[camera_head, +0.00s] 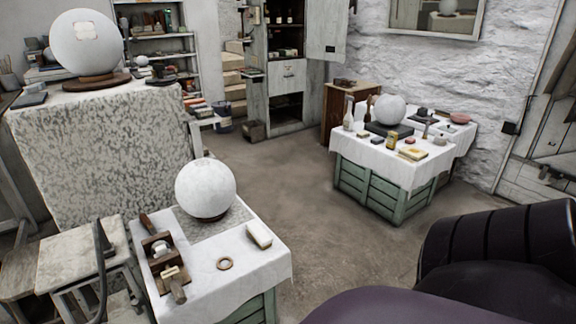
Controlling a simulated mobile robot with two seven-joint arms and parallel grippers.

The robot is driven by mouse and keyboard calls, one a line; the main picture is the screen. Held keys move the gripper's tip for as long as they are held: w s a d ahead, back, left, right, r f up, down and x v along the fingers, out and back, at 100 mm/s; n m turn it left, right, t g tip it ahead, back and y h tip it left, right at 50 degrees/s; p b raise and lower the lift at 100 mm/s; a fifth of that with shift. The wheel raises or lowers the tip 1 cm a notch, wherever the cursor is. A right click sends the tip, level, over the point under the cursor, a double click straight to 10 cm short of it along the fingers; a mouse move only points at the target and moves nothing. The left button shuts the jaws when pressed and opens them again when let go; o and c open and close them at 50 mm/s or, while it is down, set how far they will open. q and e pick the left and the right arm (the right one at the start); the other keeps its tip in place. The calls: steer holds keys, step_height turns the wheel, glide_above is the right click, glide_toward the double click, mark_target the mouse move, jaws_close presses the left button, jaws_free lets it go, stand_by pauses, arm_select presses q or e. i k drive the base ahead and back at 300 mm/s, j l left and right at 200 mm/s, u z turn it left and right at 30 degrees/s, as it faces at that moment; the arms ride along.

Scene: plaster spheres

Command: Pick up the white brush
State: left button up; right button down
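I cannot make out a white brush for certain. A pale upright item with a narrow top (348,113) stands at the left edge of the far cloth-covered table (375,156); it is too small to tell whether it is a brush or a bottle. A brown item (369,108) stands beside it. On the near cloth-covered table (215,283), a cream block (258,235) lies right of a plaster sphere (205,188); whether it has bristles cannot be told. Neither of my grippers is in view.
The near table also holds a wooden tray of tools (160,254) and a ring (225,263). A white sphere (390,109) and small items crowd the far table. Bare floor (310,215) lies between the tables. A dark padded shape (500,245) fills the lower right.

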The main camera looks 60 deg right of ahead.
mark_target(257, 232)
steer(key=z, duration=1.55)
